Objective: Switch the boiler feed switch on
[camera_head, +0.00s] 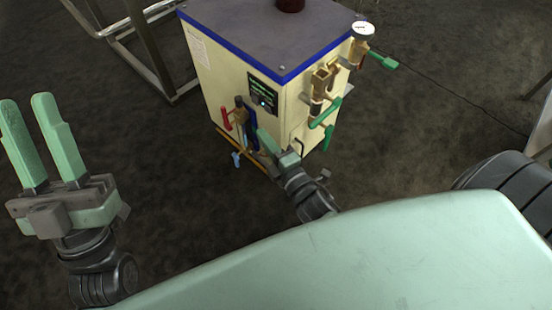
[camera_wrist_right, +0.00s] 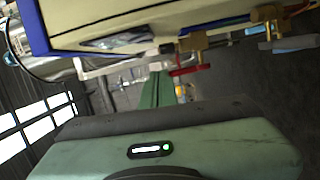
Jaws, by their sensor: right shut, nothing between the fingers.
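The boiler (camera_head: 225,75) is a cream box with a grey top and blue trim, standing on the floor ahead of me. Its dark control panel (camera_head: 263,93) is on the front face, with green markings and a small pale-blue light; it shows foreshortened in the right wrist view (camera_wrist_right: 115,40). I cannot make out the feed switch or its position. My right gripper (camera_head: 266,140) is shut and empty, below the panel in the head view. Its green fingers (camera_wrist_right: 156,92) point toward the boiler; contact cannot be told. My left gripper (camera_head: 28,108) is open and empty, well left of the boiler.
A red-handled valve (camera_head: 227,118) is left of the right gripper; its red handle (camera_wrist_right: 188,70) shows in the wrist view. Green-handled valves (camera_head: 320,136) and a gauge (camera_head: 363,30) project from the right side. A metal frame (camera_head: 150,60) stands behind left. Floor between is clear.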

